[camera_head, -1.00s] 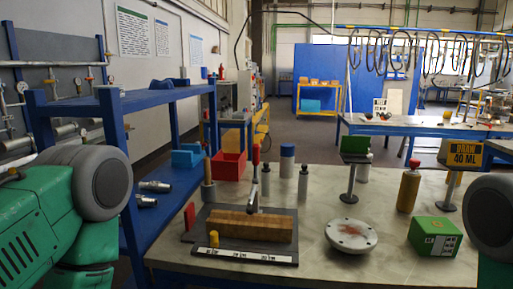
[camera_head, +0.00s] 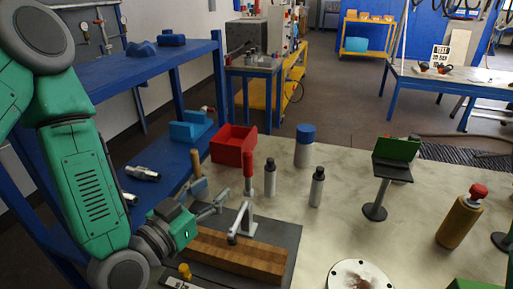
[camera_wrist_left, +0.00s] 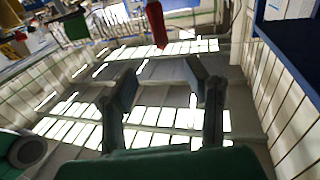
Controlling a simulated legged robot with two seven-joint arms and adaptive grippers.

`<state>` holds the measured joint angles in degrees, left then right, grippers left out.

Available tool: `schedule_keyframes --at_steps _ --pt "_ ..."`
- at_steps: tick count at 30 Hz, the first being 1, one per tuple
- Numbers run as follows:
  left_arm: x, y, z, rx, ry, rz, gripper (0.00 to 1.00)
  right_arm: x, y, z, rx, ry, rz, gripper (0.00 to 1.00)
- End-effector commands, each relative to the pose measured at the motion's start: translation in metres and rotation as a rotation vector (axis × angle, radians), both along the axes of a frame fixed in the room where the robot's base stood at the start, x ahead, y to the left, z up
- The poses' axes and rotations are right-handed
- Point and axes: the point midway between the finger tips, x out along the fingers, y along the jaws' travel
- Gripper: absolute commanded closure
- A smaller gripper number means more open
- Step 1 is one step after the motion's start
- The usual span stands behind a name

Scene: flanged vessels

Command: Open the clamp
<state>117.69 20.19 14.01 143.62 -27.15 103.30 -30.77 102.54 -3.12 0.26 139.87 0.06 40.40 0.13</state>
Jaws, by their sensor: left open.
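The clamp (camera_head: 248,174) stands upright on a dark base plate, with a red handle pointing up. Its metal arm (camera_head: 239,229) reaches down onto a wooden block (camera_head: 235,254). My left gripper (camera_head: 214,203) is open and empty, to the left of the clamp and above the block's near-left end. In the left wrist view its two spread fingers (camera_wrist_left: 160,78) show, with the red handle (camera_wrist_left: 156,24) beyond them, apart from them and between them in the picture. My right gripper is not in view.
Grey bottles (camera_head: 270,178) and a blue-capped jar (camera_head: 305,148) stand behind the clamp. A red bin (camera_head: 233,142) and a wooden-handled tool (camera_head: 197,175) are close by. Blue shelving (camera_head: 150,70) stands at the left. A round flange (camera_head: 345,277) lies at front right.

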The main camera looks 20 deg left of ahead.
Motion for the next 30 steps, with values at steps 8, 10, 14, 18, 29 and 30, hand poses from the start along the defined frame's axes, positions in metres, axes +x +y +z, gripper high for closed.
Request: schedule_keyframes --at_steps 8,10,14,18,29,30 --pt "0.017 -0.006 -0.007 0.003 -0.003 0.0 0.58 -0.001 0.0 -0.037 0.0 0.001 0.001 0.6" --pt "0.022 -0.008 -0.008 0.003 -0.002 0.001 0.58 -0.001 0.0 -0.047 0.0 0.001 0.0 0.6" --pt "0.028 -0.011 -0.007 0.002 -0.001 0.0 0.58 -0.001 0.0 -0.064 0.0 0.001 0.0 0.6" --pt "0.061 -0.021 -0.001 0.004 0.002 0.0 0.58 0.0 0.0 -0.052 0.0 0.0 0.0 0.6" --pt "0.121 -0.039 -0.003 0.003 0.005 -0.001 0.58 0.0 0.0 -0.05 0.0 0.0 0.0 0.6" --pt "0.125 -0.04 -0.003 0.002 0.004 -0.001 0.58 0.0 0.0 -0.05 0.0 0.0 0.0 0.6"
